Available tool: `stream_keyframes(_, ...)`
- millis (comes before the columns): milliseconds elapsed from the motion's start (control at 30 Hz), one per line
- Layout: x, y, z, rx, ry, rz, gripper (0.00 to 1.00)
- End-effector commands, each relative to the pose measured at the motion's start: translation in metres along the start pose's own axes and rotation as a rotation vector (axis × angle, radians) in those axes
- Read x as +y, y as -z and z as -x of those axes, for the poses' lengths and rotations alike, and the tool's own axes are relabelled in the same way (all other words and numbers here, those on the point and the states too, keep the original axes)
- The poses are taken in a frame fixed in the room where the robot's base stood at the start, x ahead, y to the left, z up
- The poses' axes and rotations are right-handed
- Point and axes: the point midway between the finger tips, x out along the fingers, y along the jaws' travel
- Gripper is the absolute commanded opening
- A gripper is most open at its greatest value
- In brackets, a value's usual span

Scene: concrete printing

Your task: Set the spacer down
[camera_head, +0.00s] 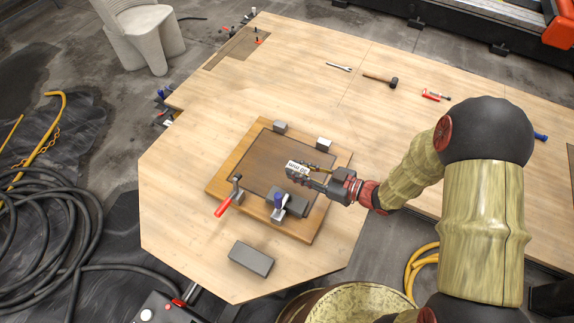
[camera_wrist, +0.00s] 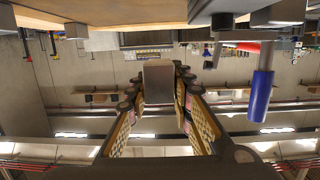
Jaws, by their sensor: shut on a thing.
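My gripper (camera_head: 298,170) is shut on a grey block, the spacer (camera_wrist: 158,84), which sits between the two finger pads in the wrist view. I cannot tell whether the spacer touches the panel. Two small grey blocks, one at the far edge (camera_head: 280,127) and one at the far right corner (camera_head: 324,144), rest on the board.
A blue-handled clamp (camera_head: 279,205) stands close to the gripper, also in the wrist view (camera_wrist: 262,90). A larger grey block (camera_head: 251,258) lies on the table's front part. A hammer (camera_head: 381,80) lies at the back.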

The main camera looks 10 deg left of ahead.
Motion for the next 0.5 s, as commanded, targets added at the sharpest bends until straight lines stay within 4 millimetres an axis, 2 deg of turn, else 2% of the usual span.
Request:
stream_keyframes(267,-0.004,-0.007,-0.001,0.001,0.024,0.006,0.0)
stream_keyframes(500,-0.004,-0.029,-0.006,0.001,0.024,0.006,0.0)
